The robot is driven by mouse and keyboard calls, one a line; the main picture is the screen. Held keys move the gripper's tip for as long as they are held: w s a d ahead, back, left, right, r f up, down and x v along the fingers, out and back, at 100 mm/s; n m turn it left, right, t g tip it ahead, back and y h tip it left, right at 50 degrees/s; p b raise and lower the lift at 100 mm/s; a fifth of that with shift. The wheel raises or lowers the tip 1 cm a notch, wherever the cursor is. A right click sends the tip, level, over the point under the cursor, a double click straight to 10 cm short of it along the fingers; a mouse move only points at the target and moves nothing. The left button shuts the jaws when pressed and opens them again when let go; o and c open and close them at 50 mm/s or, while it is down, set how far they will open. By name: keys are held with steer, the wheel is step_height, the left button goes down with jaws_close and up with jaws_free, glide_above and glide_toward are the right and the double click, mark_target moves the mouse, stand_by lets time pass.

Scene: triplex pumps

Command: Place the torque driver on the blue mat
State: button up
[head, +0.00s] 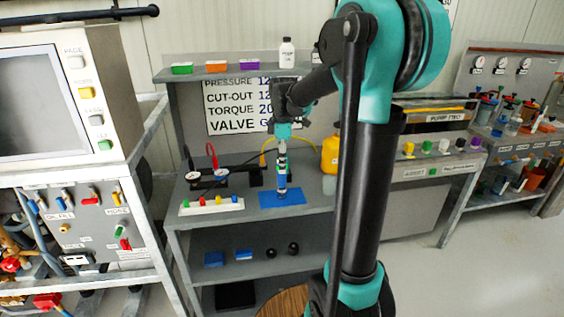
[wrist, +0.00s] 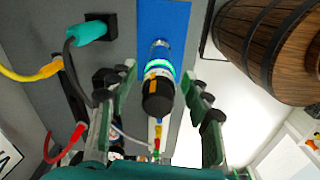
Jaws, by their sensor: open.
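The torque driver (head: 282,174) stands upright in the head view, its lower end at the blue mat (head: 296,198) on the bench top. In the wrist view the driver (wrist: 158,82) shows its black end cap towards me, with a yellow band and a lit green ring beyond it. The blue mat (wrist: 175,28) shows behind it. My gripper (head: 282,146) is just above the driver, pointing down. In the wrist view my gripper (wrist: 160,76) is open, with one finger on each side of the driver and visible gaps. The exact contact of driver and mat is hard to see.
A white rack with coloured knobs (head: 212,205) and gauges (head: 221,174) stand left of the mat. A yellow container (head: 330,155) is to its right, partly hidden by my arm. Cables run behind. A wooden barrel (wrist: 270,45) shows in the wrist view.

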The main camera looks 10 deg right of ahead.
step_height(320, 180, up, 12)
steer(key=shift+s+r, duration=0.1)
stand_by(0.5)
steer(key=shift+d, duration=0.1)
steer(key=s+d+f+m+t, duration=0.25)
steer(key=s+f+m, duration=0.25)
steer(key=f+m, duration=0.35)
steer(key=s+d+f+m+t, duration=0.1)
steer(key=s+f+m+t, duration=0.3)
steer(key=f+m, duration=0.5)
steer(key=s+f+g, duration=0.1)
steer(key=s+f, duration=0.2)
steer(key=s, duration=0.2)
steer(key=s+f+n+g, duration=0.1)
steer(key=s+f, duration=0.3)
steer(key=s, duration=0.2)
steer(key=shift+s, duration=0.3)
steer(key=shift+d+f, duration=0.1)
